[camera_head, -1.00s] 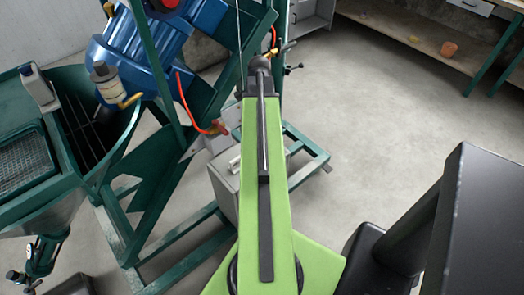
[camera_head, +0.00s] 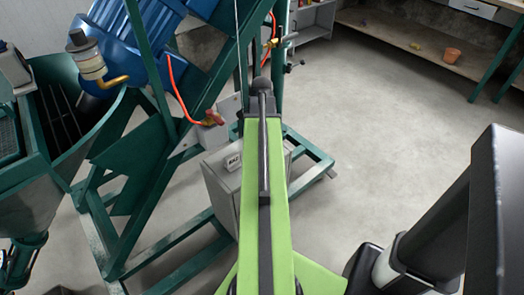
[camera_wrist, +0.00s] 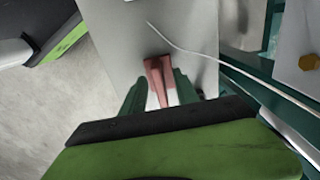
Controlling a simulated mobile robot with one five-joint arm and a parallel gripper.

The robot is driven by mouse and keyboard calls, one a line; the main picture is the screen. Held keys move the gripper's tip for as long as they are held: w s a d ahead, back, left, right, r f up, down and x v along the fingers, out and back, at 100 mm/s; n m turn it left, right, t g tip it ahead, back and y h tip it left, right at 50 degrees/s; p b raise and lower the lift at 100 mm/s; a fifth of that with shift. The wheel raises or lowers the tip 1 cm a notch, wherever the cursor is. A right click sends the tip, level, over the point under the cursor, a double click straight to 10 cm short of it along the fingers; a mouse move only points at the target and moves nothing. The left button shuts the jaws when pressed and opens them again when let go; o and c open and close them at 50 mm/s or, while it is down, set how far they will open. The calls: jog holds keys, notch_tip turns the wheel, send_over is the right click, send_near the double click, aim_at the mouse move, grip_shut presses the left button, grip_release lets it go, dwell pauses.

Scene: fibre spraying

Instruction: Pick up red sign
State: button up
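No thing is clearly recognisable as a red sign. In the wrist view, a dull red V-shaped piece (camera_wrist: 159,80) with whitish parts below it shows between dark green shapes, in front of a grey panel. I cannot tell whether it is the sign or part of my gripper (camera_wrist: 160,85). In the head view my green arm points away from the camera and hides the gripper.
A green-framed machine with a blue motor (camera_head: 140,50) and a hopper (camera_head: 50,150) fills the left. A red hose (camera_head: 178,95) hangs there. A shelf (camera_head: 400,38) with an orange pot (camera_head: 453,55) stands at the back right. The floor (camera_head: 390,130) between is clear.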

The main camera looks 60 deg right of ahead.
jog(key=shift+f, duration=0.15)
jog(key=shift+c, duration=0.5)
grip_shut()
jog(key=shift+r+p, duration=0.45)
jog(key=shift+p, duration=0.15)
notch_tip(320, 180, up, 4)
jog(key=p, duration=0.3)
jog(key=shift+f+p, duration=0.15)
jog(key=shift+p, duration=0.25)
jog(key=s+d+r+p, duration=0.2)
jog(key=s+r+p, duration=0.4)
jog(key=s, duration=0.5)
jog(key=shift+s+r+p, duration=0.25)
jog(key=shift+r+p, duration=0.05)
jog(key=shift+r, duration=0.05)
